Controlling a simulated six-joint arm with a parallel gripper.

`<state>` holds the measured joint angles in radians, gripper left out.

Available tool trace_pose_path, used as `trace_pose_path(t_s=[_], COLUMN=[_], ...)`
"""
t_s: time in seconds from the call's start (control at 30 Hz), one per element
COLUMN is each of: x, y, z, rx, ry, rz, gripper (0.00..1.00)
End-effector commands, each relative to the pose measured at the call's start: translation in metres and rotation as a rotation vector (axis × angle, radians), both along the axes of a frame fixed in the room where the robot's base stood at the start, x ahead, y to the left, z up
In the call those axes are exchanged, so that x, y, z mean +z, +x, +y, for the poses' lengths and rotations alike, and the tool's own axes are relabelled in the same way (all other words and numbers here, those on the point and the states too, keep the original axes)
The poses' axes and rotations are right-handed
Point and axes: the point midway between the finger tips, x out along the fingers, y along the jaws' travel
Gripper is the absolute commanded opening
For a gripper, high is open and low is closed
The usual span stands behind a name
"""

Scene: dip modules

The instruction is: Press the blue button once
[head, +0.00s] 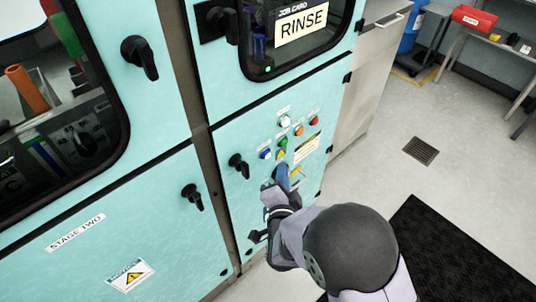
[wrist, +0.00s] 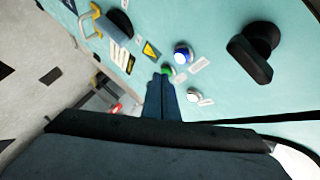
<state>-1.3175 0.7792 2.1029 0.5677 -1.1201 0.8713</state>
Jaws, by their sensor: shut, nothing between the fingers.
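The blue button (head: 265,154) sits at the lower left of the button group on the teal cabinet panel. In the wrist view the blue button (wrist: 182,54) is a round cap in a pale ring, in full view. My gripper (head: 281,172) is shut and empty, in front of the panel just below and right of the blue button in the head view. In the wrist view my gripper (wrist: 161,76) has its tips beside the green button (wrist: 168,70), apart from the blue button in the picture. I cannot tell whether the tips touch the panel.
White (head: 285,121), orange (head: 299,130) and red (head: 314,120) buttons sit near the blue one. A black rotary handle (head: 238,165) is left of it. A dark mat (head: 440,250) lies on the floor.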

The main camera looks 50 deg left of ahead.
Motion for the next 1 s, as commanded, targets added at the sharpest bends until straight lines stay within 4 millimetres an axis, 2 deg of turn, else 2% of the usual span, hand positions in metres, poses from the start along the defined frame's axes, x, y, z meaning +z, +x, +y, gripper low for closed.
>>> trace_pose_path(t_s=[0.1, 0.33, 1.0], x=[-0.002, -0.001, 0.0], y=[0.0, 0.0, 0.0], z=[0.012, 0.025, 0.027], rx=[-0.001, 0.0, -0.001], ry=[0.001, 0.001, -0.001], rz=[0.0, 0.001, 0.001], gripper=[0.0, 0.0, 0.0])
